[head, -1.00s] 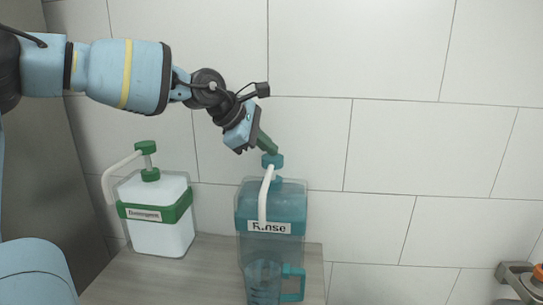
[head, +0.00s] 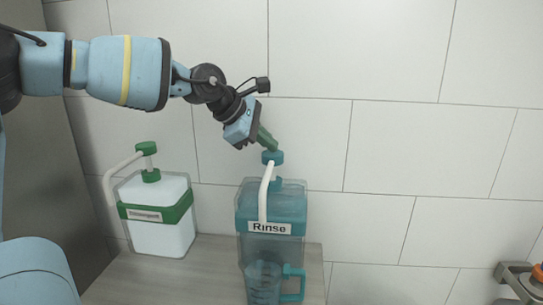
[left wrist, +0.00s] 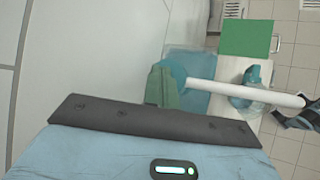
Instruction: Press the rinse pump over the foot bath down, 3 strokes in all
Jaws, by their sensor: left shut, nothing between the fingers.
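The rinse pump is a clear teal bottle (head: 272,208) labelled "Rinse", with a teal pump head (head: 272,158) and a white spout (head: 265,192) bent downward. My left gripper (head: 269,143) is shut and empty, its green fingertips at the top of the pump head. In the left wrist view the fingertips (left wrist: 164,87) are beside or on the pump head (left wrist: 177,73); exact contact is hard to tell. A teal see-through jug with a handle (head: 264,284) stands under the spout; no foot bath is recognisable.
A detergent bottle with a green band and green pump head (head: 149,148) stands left of the rinse bottle on the grey counter (head: 210,268). A tiled wall is close behind. A green square surface (left wrist: 246,37) lies beyond the pump in the left wrist view.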

